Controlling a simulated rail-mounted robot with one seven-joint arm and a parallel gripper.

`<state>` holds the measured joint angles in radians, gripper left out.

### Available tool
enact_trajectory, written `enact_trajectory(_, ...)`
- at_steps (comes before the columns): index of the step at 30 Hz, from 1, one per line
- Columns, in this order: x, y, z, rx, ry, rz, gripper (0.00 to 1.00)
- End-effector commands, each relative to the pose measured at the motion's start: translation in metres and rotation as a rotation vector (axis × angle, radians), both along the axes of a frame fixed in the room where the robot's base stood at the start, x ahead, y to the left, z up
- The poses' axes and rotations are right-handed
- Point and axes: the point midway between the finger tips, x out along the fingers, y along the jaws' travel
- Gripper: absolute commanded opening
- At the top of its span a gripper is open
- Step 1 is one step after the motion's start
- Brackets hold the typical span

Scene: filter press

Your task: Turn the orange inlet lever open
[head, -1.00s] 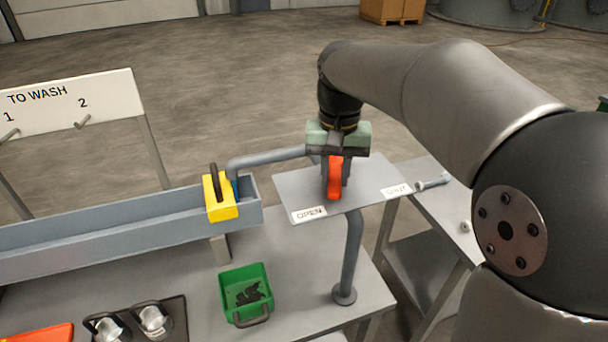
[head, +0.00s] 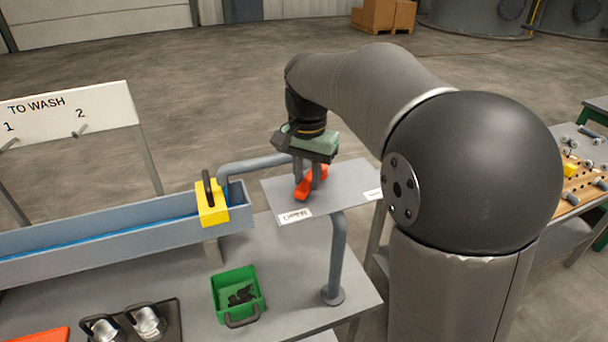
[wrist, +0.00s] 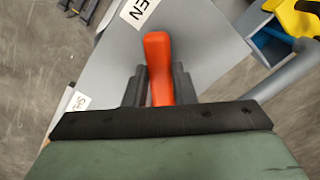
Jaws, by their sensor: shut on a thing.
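The orange inlet lever (head: 306,188) lies over a grey plate (head: 345,182) on a pipe stand. Its free end points toward the OPEN label (head: 295,216) at the plate's lower left. The SHUT label (head: 374,194) is at the plate's right edge, partly hidden by my arm. My gripper (head: 311,177) is shut on the lever from above. In the wrist view the lever (wrist: 158,62) passes between the two dark fingers (wrist: 160,88), and its tip points up, a little right of the OPEN label (wrist: 140,10). The lever's pivot is hidden under the gripper.
A grey trough (head: 110,243) with a yellow block (head: 211,208) at its end lies left of the plate, with blue liquid in it. A green bin (head: 237,296) with dark pieces stands below. A pipe (head: 255,165) runs beside the plate. A TO WASH board (head: 65,112) stands behind.

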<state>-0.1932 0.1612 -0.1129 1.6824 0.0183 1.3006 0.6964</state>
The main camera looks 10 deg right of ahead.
Motion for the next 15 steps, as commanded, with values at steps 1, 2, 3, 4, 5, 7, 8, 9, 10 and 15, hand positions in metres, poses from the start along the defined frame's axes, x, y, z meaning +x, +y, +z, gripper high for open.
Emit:
enact_trajectory(1, 0.0009, 0.0004, 0.0014, 0.002, -0.005, -0.004, 0.0)
enact_trajectory(2, 0.001, 0.0005, 0.0014, 0.002, -0.005, -0.004, 0.0)
enact_trajectory(3, 0.001, 0.0005, 0.0014, 0.002, -0.005, -0.004, 0.0)
enact_trajectory(4, 0.001, 0.0005, 0.0014, 0.002, -0.005, -0.004, 0.0)
enact_trajectory(5, 0.001, 0.0006, 0.0015, 0.002, -0.005, -0.003, 0.0)
enact_trajectory(7, 0.001, 0.0005, 0.0015, 0.002, -0.005, -0.003, 0.4)
enact_trajectory(8, 0.001, 0.0005, 0.0014, 0.002, -0.005, -0.003, 0.45)
enact_trajectory(9, 0.0008, 0.0005, 0.0013, 0.002, -0.005, -0.002, 0.45)
enact_trajectory(10, 0.0008, 0.0005, 0.0012, 0.002, -0.005, -0.002, 0.45)
enact_trajectory(15, 0.0005, 0.0004, 0.0008, 0.001, -0.003, -0.001, 0.45)
